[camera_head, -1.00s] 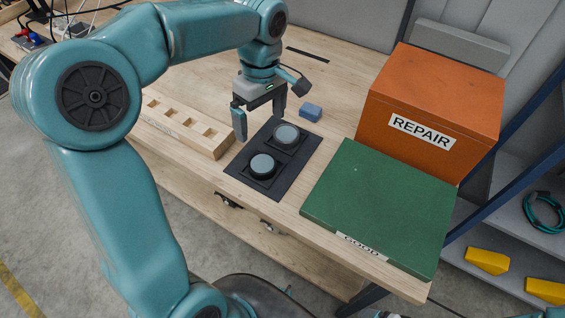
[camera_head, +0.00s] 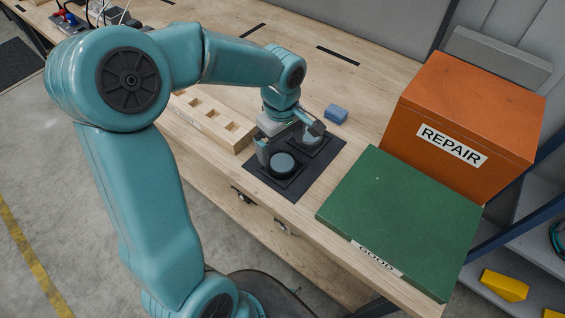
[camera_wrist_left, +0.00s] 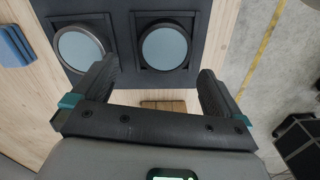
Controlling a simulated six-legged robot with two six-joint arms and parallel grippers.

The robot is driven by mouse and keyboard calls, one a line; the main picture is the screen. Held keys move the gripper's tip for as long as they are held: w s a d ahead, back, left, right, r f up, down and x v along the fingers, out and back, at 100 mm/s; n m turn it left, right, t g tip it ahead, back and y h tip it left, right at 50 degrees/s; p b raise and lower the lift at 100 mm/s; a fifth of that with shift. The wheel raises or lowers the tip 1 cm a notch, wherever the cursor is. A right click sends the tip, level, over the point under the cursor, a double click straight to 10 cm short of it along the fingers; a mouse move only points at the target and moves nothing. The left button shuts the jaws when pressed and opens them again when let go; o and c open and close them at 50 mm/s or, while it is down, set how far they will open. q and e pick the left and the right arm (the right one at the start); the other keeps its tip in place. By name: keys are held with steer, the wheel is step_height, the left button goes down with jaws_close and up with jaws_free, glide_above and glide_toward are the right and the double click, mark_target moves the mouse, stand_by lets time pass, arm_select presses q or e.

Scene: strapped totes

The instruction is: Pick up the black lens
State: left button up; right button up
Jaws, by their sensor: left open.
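The black lens (camera_head: 282,163) lies in the nearer square holder of a black mat (camera_head: 298,186). It has a black rim and a pale glass face, and shows at right in the wrist view (camera_wrist_left: 165,47). A second lens (camera_wrist_left: 80,50) with a greyer rim lies in the farther holder; my gripper partly covers it in the head view. My left gripper (camera_head: 280,146) is low over the mat, close to the black lens. In the wrist view its fingers (camera_wrist_left: 156,74) are apart with nothing between them. My right gripper is not in view.
A wooden rack (camera_head: 208,118) with square slots stands left of the mat. A blue block (camera_head: 336,113) lies behind it. A green GOOD box (camera_head: 400,215) and an orange REPAIR box (camera_head: 465,115) stand to the right. The table's front edge is close to the mat.

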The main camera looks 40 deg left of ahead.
mark_target(282, 162)
arm_select(q)
steer(key=f, duration=0.2)
steer(key=s+d+f, duration=0.1)
steer(key=shift+f, duration=0.6)
steer(key=shift+w+a+f, duration=0.1)
steer(key=shift+w+f, duration=0.1)
steer(key=shift+w, duration=0.1)
steer(key=shift+s+r, duration=0.15)
steer(key=shift+s, duration=0.05)
steer(key=c, duration=1.2)
steer(key=shift+w, duration=0.15)
